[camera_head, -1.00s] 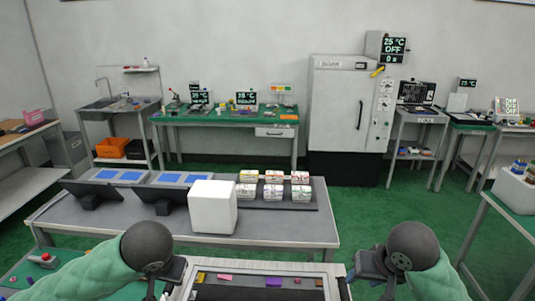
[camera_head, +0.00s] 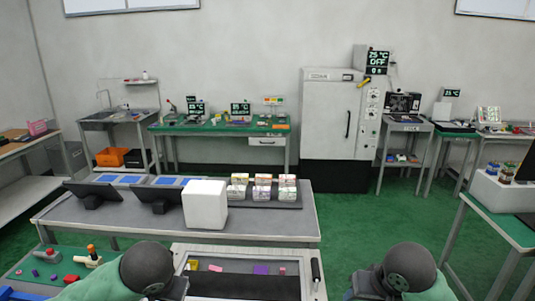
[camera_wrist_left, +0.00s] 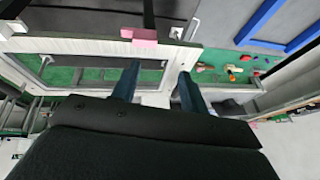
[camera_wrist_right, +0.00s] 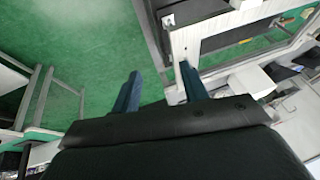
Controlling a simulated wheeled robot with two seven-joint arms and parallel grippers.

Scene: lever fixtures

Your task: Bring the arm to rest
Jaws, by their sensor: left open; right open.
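My left arm's rounded green and dark wrist (camera_head: 148,268) shows low in the head view, left of the white-framed tray. My right arm's wrist (camera_head: 408,268) shows low on the right. Both hands are cut by the lower edge there. In the left wrist view my left gripper (camera_wrist_left: 158,82) is open and empty, with its fingers over the white frame (camera_wrist_left: 100,48). In the right wrist view my right gripper (camera_wrist_right: 160,82) is open and empty beside the white frame's edge (camera_wrist_right: 180,45), over green floor.
The tray (camera_head: 250,255) in front of me holds small coloured pieces. A green board (camera_head: 22,272) at left carries red parts and an orange-topped lever (camera_head: 92,252). A grey table (camera_head: 260,225) with a white block (camera_head: 205,205) stands beyond. Green floor (camera_head: 350,215) is clear at right.

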